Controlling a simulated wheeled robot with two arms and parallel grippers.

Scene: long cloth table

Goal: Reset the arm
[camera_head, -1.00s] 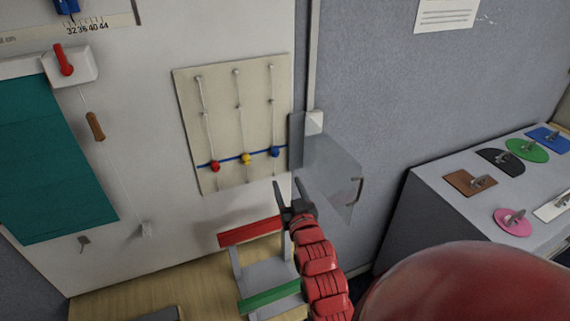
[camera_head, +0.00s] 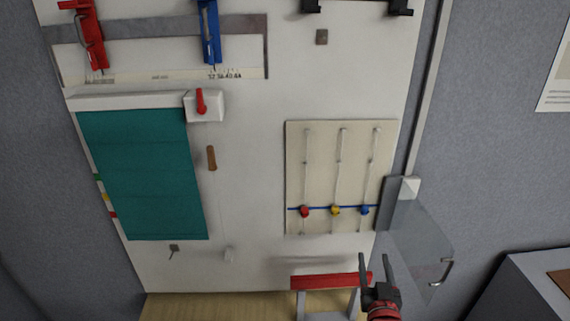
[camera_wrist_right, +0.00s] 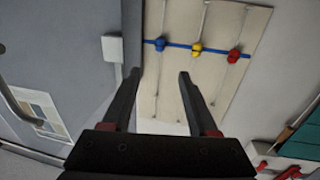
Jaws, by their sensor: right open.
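My right gripper (camera_head: 378,272) is at the lower right of the head view, its two fingers apart with nothing between them. It is in front of the wall board, below the beige panel (camera_head: 325,160) and left of the clear hinged door (camera_head: 420,245). In the right wrist view my right gripper (camera_wrist_right: 160,95) also shows open and empty, with the beige panel (camera_wrist_right: 190,85) beyond its fingers. The panel has three vertical cords and a blue line with red, yellow and blue beads. My left gripper does not show.
A red-topped stand (camera_head: 330,281) is just left of my right gripper. A teal cloth (camera_head: 145,175), a white box with a red lever (camera_head: 201,102) and a wooden handle (camera_head: 211,158) are on the white board. A grey table (camera_head: 515,290) is at the lower right.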

